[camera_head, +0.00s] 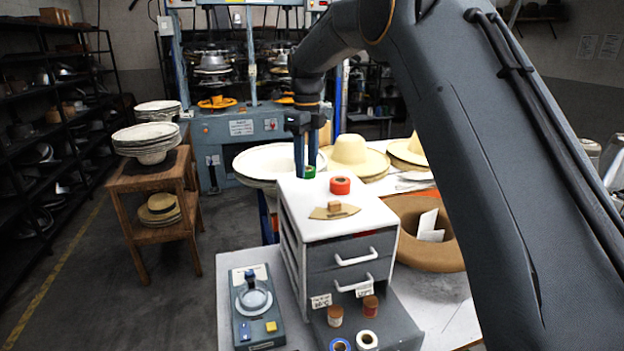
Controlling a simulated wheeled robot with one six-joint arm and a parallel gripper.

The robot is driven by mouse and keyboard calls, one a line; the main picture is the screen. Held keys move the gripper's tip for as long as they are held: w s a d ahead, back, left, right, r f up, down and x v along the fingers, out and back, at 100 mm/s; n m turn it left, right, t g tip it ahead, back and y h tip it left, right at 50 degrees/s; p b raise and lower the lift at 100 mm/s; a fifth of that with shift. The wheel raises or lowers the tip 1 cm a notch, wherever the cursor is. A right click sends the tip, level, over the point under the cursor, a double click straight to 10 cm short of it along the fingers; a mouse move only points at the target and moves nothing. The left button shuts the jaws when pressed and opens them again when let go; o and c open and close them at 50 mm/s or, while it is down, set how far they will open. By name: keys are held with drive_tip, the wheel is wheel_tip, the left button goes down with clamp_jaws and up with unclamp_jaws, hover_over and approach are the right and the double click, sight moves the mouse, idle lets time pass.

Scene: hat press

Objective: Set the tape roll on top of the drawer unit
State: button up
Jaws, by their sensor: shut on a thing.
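The drawer unit (352,255) has a white top and grey drawers with white handles, and stands in the middle of the view. My gripper (309,171) points down at the back left of its top. It is shut on a small green tape roll (309,172) between its fingertips. I cannot tell whether the green roll touches the top. A red tape roll (340,186) sits on the top, just right of the gripper. A blue-rimmed roll (340,345) and a white roll (367,340) stand below, in front of the drawers.
A flat wooden piece with a block (334,210) lies on the unit's top. Brown spools (335,315) stand in front of the drawers. A grey device (255,305) is at left. Pale hats (353,156) and a brown hat (430,230) lie behind and right.

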sight(307, 194)
drive_tip(key=shift+f+p, duration=0.95)
drive_tip(key=shift+f, duration=1.7)
drive_tip(key=shift+f, duration=0.15)
drive_tip(key=o, duration=1)
drive_tip(key=shift+o, duration=0.2)
wheel_tip(307, 194, up, 12)
drive_tip(key=b, duration=0.4)
drive_tip(key=shift+d+r+b, duration=0.1)
drive_tip(key=shift+r+b, duration=0.1)
drive_tip(key=shift+b, duration=0.2)
